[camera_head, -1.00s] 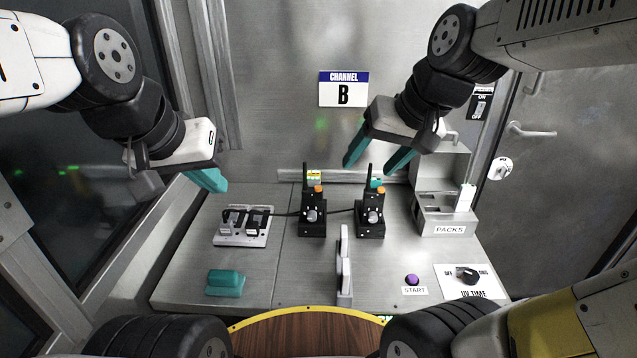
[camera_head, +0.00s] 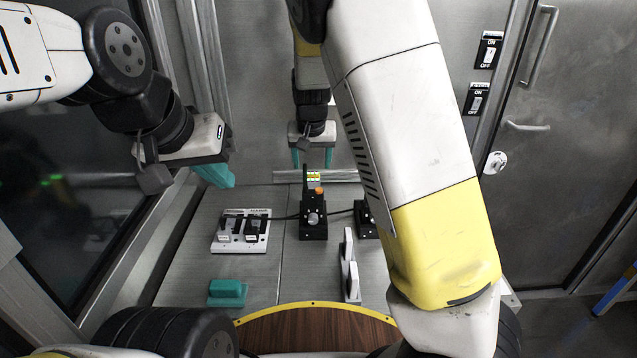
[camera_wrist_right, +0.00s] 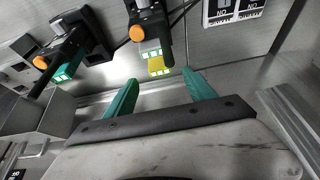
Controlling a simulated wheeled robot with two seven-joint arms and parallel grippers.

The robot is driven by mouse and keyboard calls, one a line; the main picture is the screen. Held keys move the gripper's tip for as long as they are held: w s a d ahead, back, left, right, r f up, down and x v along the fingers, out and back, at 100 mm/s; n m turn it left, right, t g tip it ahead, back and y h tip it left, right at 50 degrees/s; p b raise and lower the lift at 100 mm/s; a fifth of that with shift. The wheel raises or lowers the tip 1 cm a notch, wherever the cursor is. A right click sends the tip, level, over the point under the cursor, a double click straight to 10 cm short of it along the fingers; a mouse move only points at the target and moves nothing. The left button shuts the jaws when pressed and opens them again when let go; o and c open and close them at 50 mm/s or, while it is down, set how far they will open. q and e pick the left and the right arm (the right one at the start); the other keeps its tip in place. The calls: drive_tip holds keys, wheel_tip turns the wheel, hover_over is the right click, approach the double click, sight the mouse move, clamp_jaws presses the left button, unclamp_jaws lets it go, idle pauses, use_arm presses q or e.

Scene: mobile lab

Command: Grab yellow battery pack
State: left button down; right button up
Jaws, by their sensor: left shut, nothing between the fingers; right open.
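The yellow battery pack (camera_head: 314,176) shows at the back of the left black radio (camera_head: 313,220), with green lights on it. In the right wrist view the yellow pack (camera_wrist_right: 159,68) sits at the end of the radio with the orange knob, just beyond my fingertips. My right gripper (camera_head: 312,158) is open and empty behind that radio. In the right wrist view its teal fingers (camera_wrist_right: 160,80) point toward the pack, one on each side of its line. My left gripper (camera_head: 215,176) is shut and empty above the table's left edge.
A second radio (camera_head: 364,220) with a teal pack (camera_wrist_right: 63,72) stands beside the first, partly hidden by my right arm. A grey rack with black items (camera_head: 241,231) and a teal block (camera_head: 227,291) are on the left. A white upright piece (camera_head: 350,268) stands in front.

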sight(312, 174)
drive_tip(key=x, duration=0.7)
drive_tip(key=shift+w+f, duration=0.3)
clamp_jaws()
